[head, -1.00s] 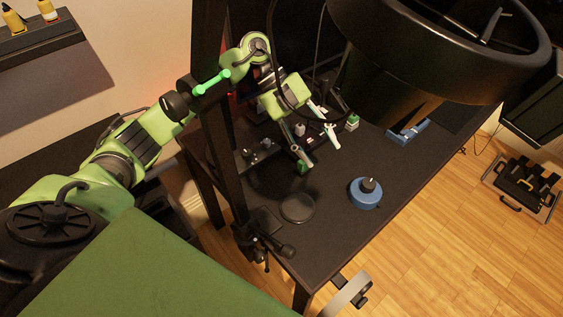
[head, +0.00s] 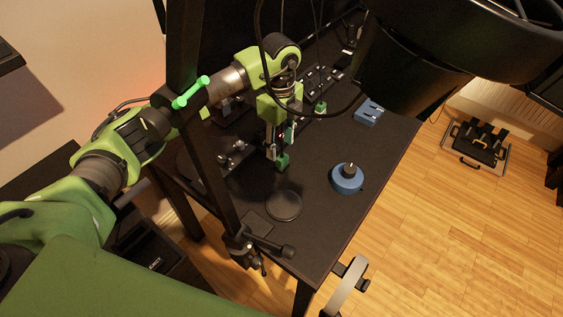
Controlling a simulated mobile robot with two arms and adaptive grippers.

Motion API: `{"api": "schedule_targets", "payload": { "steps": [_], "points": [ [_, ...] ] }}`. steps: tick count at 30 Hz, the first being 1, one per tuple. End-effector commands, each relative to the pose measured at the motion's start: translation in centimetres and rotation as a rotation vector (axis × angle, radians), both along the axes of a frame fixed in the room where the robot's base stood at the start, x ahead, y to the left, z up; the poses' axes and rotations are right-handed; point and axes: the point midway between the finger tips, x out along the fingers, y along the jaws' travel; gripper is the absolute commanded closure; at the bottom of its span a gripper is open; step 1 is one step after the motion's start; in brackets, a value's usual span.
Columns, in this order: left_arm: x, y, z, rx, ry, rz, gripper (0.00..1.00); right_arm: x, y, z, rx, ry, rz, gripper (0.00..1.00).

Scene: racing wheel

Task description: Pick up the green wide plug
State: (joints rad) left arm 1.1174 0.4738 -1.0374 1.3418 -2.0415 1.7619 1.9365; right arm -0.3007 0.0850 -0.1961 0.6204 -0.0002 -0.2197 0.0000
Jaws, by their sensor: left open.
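A small green plug (head: 282,162) stands on the black table (head: 315,185), below and close to the fingertips of my left gripper (head: 279,148). The gripper points down with its fingers apart. I cannot tell whether a fingertip touches the plug. A second small green piece (head: 320,107) sits farther back, to the right of the gripper. The frame does not show clearly which of the two is the wide plug. My right gripper is not in view.
A blue round base with a black knob (head: 347,178) and a dark round disc (head: 284,205) are nearer on the table. A blue block (head: 368,112) lies at the back right. A dark upright post (head: 196,130) stands left of the gripper.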

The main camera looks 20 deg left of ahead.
Motion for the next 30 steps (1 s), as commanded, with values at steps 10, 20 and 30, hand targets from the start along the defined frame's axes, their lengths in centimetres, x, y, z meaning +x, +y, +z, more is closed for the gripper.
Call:
{"api": "schedule_targets", "payload": {
  "steps": [10, 20, 30],
  "points": [
    [0.6, -0.3, -4.1, -0.001, 0.004, 0.0, 0.57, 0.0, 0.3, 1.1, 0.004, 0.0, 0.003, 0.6],
    [0.7, -0.3, -5.5, -0.001, -0.001, -0.001, 0.57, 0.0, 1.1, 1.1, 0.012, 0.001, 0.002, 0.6],
    [0.7, -0.2, -5.4, -0.001, -0.001, 0.0, 0.92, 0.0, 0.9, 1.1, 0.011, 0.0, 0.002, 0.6]
  ]
}}
